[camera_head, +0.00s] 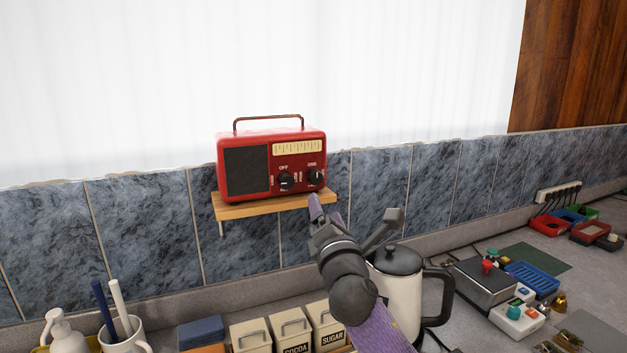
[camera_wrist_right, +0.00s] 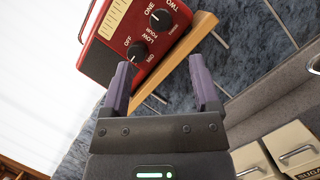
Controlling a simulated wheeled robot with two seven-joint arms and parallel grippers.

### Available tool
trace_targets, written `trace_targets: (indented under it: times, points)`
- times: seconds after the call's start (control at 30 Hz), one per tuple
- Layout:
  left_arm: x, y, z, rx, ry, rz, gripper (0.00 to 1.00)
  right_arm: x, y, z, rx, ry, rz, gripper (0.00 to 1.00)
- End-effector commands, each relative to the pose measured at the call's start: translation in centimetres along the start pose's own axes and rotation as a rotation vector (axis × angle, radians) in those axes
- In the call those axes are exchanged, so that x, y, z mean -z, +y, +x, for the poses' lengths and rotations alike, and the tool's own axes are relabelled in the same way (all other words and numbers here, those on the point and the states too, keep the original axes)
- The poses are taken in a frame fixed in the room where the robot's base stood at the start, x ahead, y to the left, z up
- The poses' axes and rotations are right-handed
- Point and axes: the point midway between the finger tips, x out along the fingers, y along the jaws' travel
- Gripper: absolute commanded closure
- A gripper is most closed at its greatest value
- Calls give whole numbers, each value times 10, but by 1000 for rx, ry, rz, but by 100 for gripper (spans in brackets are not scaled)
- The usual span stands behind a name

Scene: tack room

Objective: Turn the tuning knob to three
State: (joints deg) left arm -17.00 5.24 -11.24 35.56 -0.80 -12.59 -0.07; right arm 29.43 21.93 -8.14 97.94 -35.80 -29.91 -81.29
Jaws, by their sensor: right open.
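A red radio (camera_head: 270,146) with a black speaker grille and cream dial stands on a wooden shelf (camera_head: 262,210) against the tiled wall. Its right-hand black knob (camera_head: 316,177), the tuning knob, shows in the wrist view (camera_wrist_right: 162,19) beside the words ONE and TWO; its white mark seems to face ONE. The other black knob (camera_head: 286,181) has OFF and LOW beside it. My right gripper (camera_head: 326,211) is open and empty, below and in front of the radio, apart from both knobs. In the wrist view its purple fingers (camera_wrist_right: 162,70) are spread. My left gripper is out of view.
A white kettle (camera_head: 389,285) with a dark lid stands beside my right forearm. Labelled canisters (camera_head: 290,330), a mug with sticks (camera_head: 124,342) and a pump bottle (camera_head: 64,335) line the counter. Small trays and gadgets crowd the right. The wall around the shelf is clear.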

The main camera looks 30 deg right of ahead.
Motion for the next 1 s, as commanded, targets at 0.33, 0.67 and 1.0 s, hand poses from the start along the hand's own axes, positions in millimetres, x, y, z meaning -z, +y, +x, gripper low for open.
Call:
trace_targets:
  times: [0.33, 0.67, 1.0]
  points:
    - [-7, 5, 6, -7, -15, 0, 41, 1, -2, 59, 5, -1, 7, 21]
    - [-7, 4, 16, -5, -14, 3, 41, 1, -2, 93, 4, 1, 6, 21]
    - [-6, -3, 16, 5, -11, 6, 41, 1, -1, 96, 3, 2, 5, 26]
